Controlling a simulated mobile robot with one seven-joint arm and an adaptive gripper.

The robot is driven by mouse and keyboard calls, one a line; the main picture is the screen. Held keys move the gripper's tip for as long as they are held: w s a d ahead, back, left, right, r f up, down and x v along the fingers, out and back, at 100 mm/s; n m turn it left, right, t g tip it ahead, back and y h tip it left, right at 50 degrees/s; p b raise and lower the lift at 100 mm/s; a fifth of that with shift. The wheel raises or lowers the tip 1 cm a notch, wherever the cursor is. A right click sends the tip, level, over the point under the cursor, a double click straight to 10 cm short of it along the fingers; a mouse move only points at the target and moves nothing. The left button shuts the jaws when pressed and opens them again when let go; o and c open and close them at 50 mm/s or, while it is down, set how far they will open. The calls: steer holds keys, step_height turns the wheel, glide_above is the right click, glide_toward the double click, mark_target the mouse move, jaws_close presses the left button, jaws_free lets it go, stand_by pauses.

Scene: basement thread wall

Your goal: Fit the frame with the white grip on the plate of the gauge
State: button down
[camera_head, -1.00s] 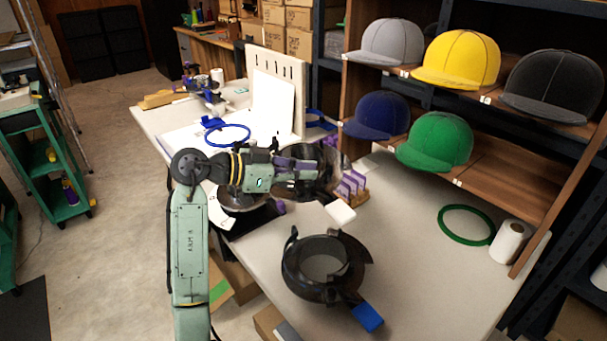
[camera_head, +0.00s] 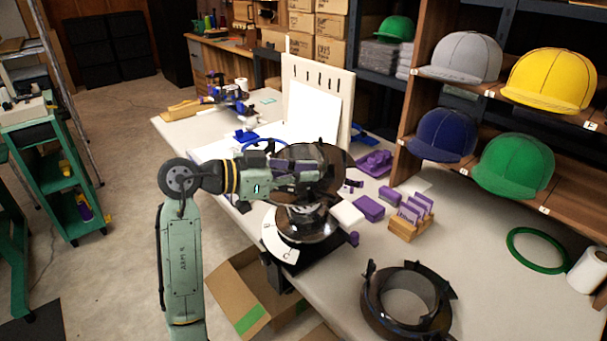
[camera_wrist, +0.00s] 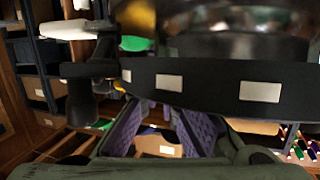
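My gripper (camera_head: 315,172) is shut on the frame with the white grip, a dark ring (camera_head: 340,160). Its white grip (camera_head: 347,213) points down and to the right. In the wrist view, a black band of the frame (camera_wrist: 210,82) with pale rectangles crosses in front of my purple finger pads (camera_wrist: 160,125). The gauge (camera_head: 303,232) stands at the table's left edge, with a round dark plate and a white lettered scale (camera_head: 276,238). In the head view the frame appears above the gauge, tilted; whether they touch I cannot tell. My gripper hides part of the frame.
Another dark ring frame (camera_head: 369,300) lies at the table's front. Purple blocks (camera_head: 369,208) and a wooden rack (camera_head: 403,229) stand right of the gauge. A green ring (camera_head: 514,251) and white roll (camera_head: 590,270) lie further right. A white-faced board (camera_head: 316,105) stands behind. Caps fill the shelf.

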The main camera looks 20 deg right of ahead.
steer(key=shift+w+a, duration=0.15)
steer(key=shift+a, duration=0.1)
steer(key=shift+w+d+f+b, duration=0.1)
steer(key=shift+d+f+b, duration=0.2)
steer(key=shift+f+b, duration=1.05)
steer(key=shift+w+d+f+b, duration=0.1)
steer(key=shift+d+f+b, duration=0.15)
steer(key=shift+f+b, duration=1.1)
steer(key=shift+w+d+f+b, duration=0.1)
steer(key=shift+d+f+b, duration=0.4)
steer(key=shift+f, duration=1.45)
steer(key=shift+a+f+b, duration=0.15)
steer(key=shift+a+b, duration=0.05)
steer(key=shift+b, duration=0.2)
steer(key=shift+d+f+b, duration=0.1)
steer(key=shift+f+b, duration=0.25)
steer(key=shift+f, duration=0.2)
steer(key=c, duration=1.7)
jaws_free()
